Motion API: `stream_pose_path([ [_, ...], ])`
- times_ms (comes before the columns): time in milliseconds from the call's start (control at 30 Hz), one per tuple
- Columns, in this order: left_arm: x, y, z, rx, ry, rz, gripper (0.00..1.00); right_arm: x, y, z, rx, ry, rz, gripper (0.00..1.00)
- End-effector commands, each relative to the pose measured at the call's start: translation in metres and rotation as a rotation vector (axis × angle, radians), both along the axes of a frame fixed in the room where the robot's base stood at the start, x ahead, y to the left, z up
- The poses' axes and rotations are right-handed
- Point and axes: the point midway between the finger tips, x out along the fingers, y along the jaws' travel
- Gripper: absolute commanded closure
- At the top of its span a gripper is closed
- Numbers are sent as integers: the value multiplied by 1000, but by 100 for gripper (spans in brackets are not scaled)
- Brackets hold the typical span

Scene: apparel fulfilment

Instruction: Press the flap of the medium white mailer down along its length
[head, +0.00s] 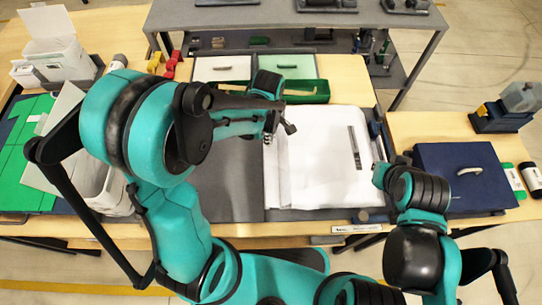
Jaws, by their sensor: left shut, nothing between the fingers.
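The medium white mailer (318,172) lies flat on the dark mat, right of centre. A narrow strip along its left edge, with a crease beside it, looks like the flap (271,178). A dark, narrow strip (355,148) shows on its upper right part. My left gripper (284,129) is shut and empty at the mailer's upper left corner, by the top of that strip. Whether it touches the mailer, I cannot tell. My right arm ends near the mailer's right edge, and its fingers cannot be made out.
A green tray (308,92) stands behind the mailer. A navy box (462,178) with a handle is on the right. A white bin (103,190) stands at left, partly behind my left arm. The dark mat (232,180) is bare left of the mailer.

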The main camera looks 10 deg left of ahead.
Motion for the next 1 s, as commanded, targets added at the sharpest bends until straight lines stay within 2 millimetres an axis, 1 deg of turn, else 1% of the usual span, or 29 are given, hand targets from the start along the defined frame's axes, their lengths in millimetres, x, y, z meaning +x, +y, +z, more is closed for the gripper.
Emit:
stream_pose_path([
  [533, -2, -1, -1, 0, 0, 0, 100, 0, 0, -1, 0, 0, 0, 100],
  [1000, -2, -1, -15, 0, 0, 0, 100, 0, 0, -13, 0, 0, 0, 100],
])
